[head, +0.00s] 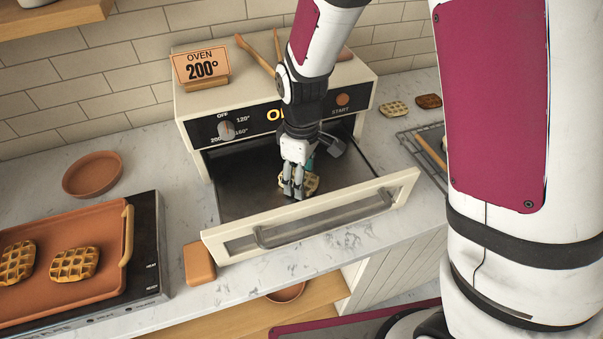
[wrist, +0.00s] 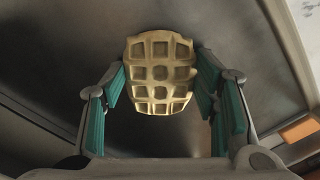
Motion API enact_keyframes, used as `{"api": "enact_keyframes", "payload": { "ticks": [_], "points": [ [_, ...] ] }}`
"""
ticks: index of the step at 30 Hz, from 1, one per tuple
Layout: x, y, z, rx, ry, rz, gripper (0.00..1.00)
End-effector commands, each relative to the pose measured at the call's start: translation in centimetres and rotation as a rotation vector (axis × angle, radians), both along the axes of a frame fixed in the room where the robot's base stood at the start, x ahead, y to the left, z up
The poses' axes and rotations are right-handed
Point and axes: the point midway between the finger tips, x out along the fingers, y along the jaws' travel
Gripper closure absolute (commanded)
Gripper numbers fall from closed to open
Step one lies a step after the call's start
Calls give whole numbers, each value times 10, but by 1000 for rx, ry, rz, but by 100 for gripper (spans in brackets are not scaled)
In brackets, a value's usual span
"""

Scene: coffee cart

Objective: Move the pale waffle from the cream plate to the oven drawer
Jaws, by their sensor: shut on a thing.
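The pale waffle (wrist: 160,72) is between the teal-padded fingers of my gripper (wrist: 163,95) in the wrist view. In the head view the waffle (head: 311,182) shows partly behind my gripper (head: 293,192). My gripper is shut on it and points down inside the open oven drawer (head: 240,190). The waffle is over the dark drawer floor; I cannot tell whether it touches it. The cream plate cannot be made out in either view.
The drawer's cream front (head: 325,220) with its handle stands toward me. A terracotta tray (head: 95,225) with two waffles is at left. A terracotta dish (head: 92,174) stands behind it. A wire rack (head: 425,150) and two small waffles are at right.

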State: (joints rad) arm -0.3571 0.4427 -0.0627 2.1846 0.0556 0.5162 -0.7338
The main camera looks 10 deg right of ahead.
Motion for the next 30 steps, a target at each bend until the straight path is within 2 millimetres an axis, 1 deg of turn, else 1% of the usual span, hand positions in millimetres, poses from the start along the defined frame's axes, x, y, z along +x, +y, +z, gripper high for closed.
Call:
{"api": "enact_keyframes", "payload": {
  "ticks": [1, 3, 12, 16, 20, 27, 30],
  "points": [
    [0, 0, -1, 0, 0, 0, 39],
    [0, 0, 0, 0, 0, 0, 26],
    [0, 0, 0, 0, 0, 0, 26],
    [1, 0, 7, 1, -3, 0, 26],
    [2, 0, 26, 3, -5, -1, 26],
    [2, 0, 76, 3, -7, -1, 26],
    [2, 0, 94, 2, -4, -1, 26]
  ]
}}
